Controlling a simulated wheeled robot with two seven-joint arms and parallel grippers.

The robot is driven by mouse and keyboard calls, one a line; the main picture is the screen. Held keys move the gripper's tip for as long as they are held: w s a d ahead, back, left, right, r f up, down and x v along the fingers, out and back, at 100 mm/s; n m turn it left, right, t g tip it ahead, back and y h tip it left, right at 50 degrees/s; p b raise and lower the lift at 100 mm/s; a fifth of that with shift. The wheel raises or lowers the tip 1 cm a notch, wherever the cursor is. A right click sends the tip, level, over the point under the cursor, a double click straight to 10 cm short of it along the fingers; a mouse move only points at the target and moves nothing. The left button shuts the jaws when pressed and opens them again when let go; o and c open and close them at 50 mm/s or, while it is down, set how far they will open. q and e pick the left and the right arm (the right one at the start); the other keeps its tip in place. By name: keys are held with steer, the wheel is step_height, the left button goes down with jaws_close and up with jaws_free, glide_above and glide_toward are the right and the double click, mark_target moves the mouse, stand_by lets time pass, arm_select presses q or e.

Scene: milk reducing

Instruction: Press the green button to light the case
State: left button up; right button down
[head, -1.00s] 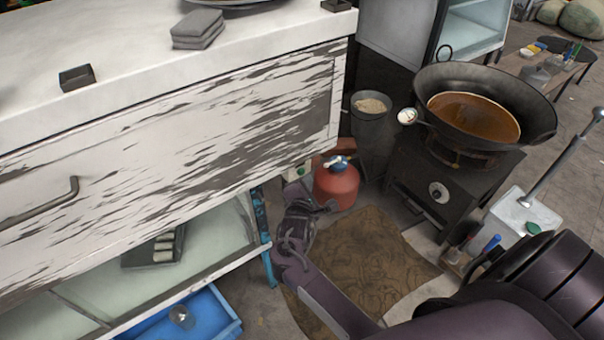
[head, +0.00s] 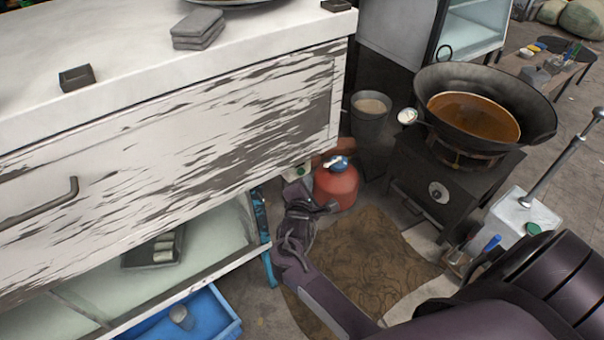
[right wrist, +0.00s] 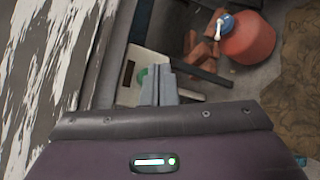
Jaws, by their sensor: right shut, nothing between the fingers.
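The green button (right wrist: 142,76) is on a white box (right wrist: 155,62) low beside the counter in the right wrist view. My right gripper (right wrist: 158,80) is shut and empty. Its fingertips overlap the box just right of the button and hide part of it. I cannot tell whether they touch it. In the head view my right gripper (head: 298,190) is at the counter's lower right corner, and the white box (head: 297,172) shows only partly behind it. The glassy lower case (head: 205,245) sits under the counter and looks pale. My left gripper is not in view.
A red gas bottle (head: 336,187) stands close right of my gripper. The white, peeling counter (head: 200,110) rises on the left. A black stove (head: 440,185) with a wok (head: 485,105) stands to the right. A brown mat (head: 365,260) covers the floor.

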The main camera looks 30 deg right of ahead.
steer(key=shift+w, duration=0.15)
stand_by(0.4)
steer(key=shift+w, duration=0.5)
stand_by(0.4)
steer(key=shift+s+p, duration=0.65)
steer(key=shift+p, duration=0.35)
